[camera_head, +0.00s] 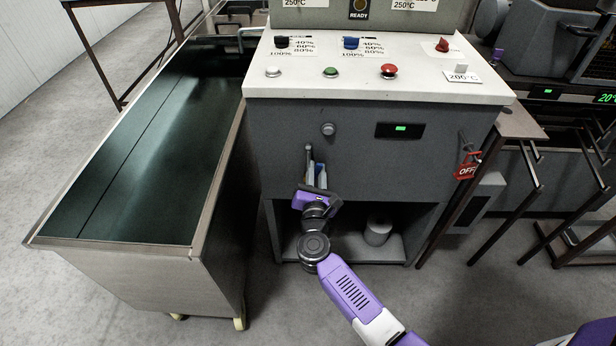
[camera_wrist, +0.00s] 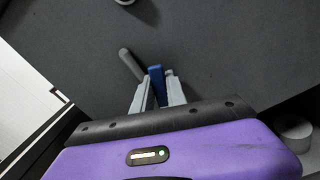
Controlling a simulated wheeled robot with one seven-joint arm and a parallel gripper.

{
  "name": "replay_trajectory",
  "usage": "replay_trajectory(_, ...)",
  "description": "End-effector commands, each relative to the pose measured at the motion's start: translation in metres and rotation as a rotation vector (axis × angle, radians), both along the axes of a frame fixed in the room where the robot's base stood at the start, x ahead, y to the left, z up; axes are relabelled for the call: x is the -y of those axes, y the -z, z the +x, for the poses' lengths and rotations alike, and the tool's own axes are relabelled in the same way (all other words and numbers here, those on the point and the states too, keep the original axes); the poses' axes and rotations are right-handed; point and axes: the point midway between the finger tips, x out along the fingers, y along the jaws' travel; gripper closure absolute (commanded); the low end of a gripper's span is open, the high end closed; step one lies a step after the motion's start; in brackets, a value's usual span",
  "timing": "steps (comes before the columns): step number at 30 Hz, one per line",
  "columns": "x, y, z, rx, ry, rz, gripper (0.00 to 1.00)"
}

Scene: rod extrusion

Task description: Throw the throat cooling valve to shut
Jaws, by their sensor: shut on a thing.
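A valve with a blue handle (camera_head: 322,179) is on the lower front of the grey machine cabinet. In the wrist view the blue handle (camera_wrist: 156,76) stands between the two pale fingers of my gripper (camera_wrist: 157,88). My gripper (camera_head: 316,176) is shut on the blue handle in front of the cabinet face. A grey rod-like lever (camera_wrist: 131,63) is just left of the fingers, and it also shows upright in the head view (camera_head: 308,156). The fingers and my wrist hide the valve's body.
A round grey knob (camera_head: 328,129) is above the handle. A green-lit display (camera_head: 401,130) and a red OFF tag (camera_head: 467,170) are to the right. A long dark-lined trough (camera_head: 150,150) stands close on the left. A white cylinder (camera_head: 378,232) sits on the cabinet's lower shelf.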

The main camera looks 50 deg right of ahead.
Motion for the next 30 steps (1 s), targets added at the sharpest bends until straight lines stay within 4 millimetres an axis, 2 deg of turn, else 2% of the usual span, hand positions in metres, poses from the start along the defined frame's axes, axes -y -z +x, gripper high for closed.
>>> replay_trajectory(15,0.0057,0.0074,-0.0083,0.13,-0.001,0.104,1.0)
replay_trajectory(30,0.0072,0.0097,-0.0099,0.161,0.0,0.128,1.0)
